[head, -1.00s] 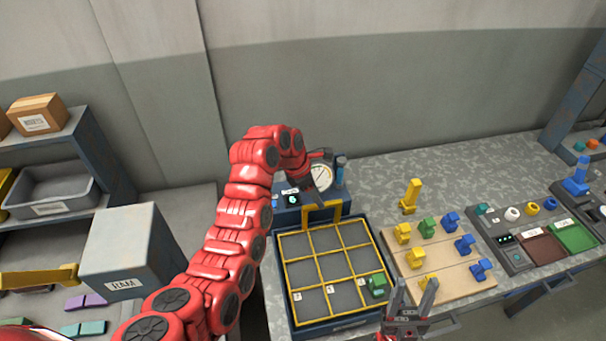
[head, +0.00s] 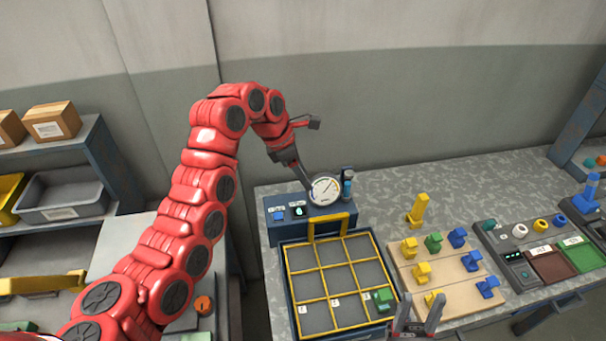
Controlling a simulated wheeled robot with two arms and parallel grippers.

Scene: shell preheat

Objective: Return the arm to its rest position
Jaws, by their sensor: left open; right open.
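My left arm is raised and bent over the left of the workbench in the head view. Its gripper (head: 305,184) points down beside the round dial gauge (head: 325,189) and is open with nothing seen between its fingers; whether it touches the device is unclear. My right gripper (head: 418,310) is at the bottom edge, fingers up and apart, empty, in front of the board of blocks. The yellow-lined grid tray (head: 320,283) lies between the arms, with a green block (head: 383,298) in its front right cell.
The gauge stands on a blue-grey control box (head: 268,232) behind the tray. A wooden board (head: 455,285) holds yellow, green and blue pieces. A yellow piece (head: 417,212) stands behind it. Shelves with a grey bin (head: 62,205) are at left. The back of the bench is fairly clear.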

